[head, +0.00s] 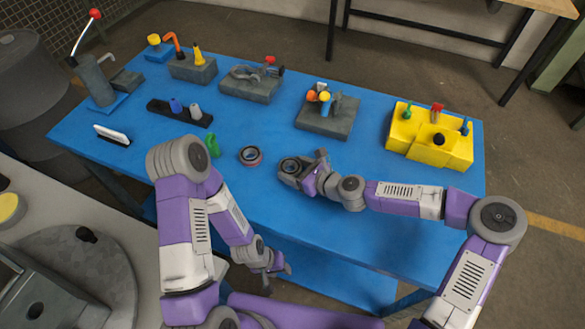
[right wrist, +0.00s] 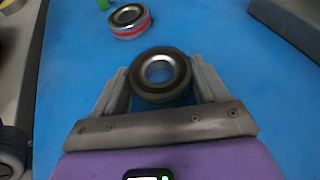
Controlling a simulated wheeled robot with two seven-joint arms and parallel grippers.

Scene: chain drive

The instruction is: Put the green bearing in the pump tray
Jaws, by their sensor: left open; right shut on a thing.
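A bearing with a dark, faintly green band (right wrist: 160,76) is between the fingers of my right gripper (right wrist: 162,92), which is shut on it. In the head view this bearing (head: 290,166) is over the front middle of the blue table, and my right gripper (head: 305,170) comes at it from the right. I cannot tell whether it touches the table. My left gripper (head: 278,272) is open and empty, low in front of the table. No label marks the pump tray.
A red-banded bearing (head: 250,156) lies left of the held one; a green part (head: 212,147) is farther left. Grey fixtures (head: 250,88) and (head: 328,120) line the back, with a yellow block (head: 430,140) at right. A black holder (head: 180,113) carries cylinders. The right front table is clear.

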